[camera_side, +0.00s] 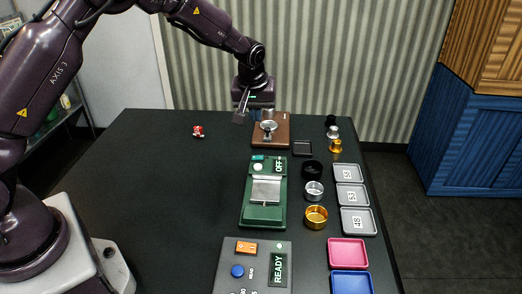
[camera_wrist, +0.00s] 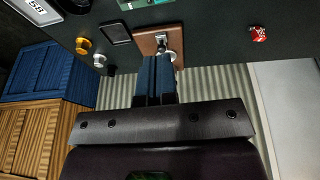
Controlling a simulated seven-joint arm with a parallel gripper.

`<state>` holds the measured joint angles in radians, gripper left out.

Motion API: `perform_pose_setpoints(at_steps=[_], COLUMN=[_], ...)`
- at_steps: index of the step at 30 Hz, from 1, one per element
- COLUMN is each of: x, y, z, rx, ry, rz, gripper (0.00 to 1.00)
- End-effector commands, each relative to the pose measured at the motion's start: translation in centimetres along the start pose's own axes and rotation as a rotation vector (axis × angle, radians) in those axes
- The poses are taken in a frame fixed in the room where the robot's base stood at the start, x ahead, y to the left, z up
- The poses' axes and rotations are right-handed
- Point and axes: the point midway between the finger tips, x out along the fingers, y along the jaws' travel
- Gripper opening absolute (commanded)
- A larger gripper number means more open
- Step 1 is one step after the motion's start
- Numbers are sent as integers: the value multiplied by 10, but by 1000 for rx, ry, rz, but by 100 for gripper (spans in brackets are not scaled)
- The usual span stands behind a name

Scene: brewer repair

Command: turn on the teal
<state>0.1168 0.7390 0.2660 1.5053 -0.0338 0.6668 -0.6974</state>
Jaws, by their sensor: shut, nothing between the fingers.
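The green device (camera_side: 263,215) stands mid-table in the side view, with a small teal button (camera_side: 258,157) at its far left corner. A white round knob (camera_side: 258,167) sits just below the button, and the display (camera_side: 279,165) beside it reads OFF. Only the device's green edge (camera_wrist: 140,4) shows at the top of the wrist view; the teal button cannot be made out there. My gripper (camera_wrist: 156,60) has its blue fingers shut and empty. It is over the brown wooden board (camera_side: 283,141) behind the device, apart from the teal button.
A metal part (camera_side: 268,127) stands on the wooden board, close to my fingers. Black, silver and gold rings (camera_side: 316,217) and several grey trays (camera_side: 358,221) line the right. A grey panel (camera_side: 265,279) reading READY is in front. The table's left side is mostly clear, except a small red object (camera_side: 198,131).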

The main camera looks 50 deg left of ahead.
Motion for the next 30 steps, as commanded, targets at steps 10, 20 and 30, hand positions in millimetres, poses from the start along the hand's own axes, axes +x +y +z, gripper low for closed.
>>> perform_pose_setpoints(at_steps=[10, 20, 30], x=[42, 110, 138], y=[-1, 0, 3], z=[1, 3, 12], rx=[2, 3, 3], ry=[-3, -3, -1], rz=[-5, -2, -1], gripper=[0, 0, 0])
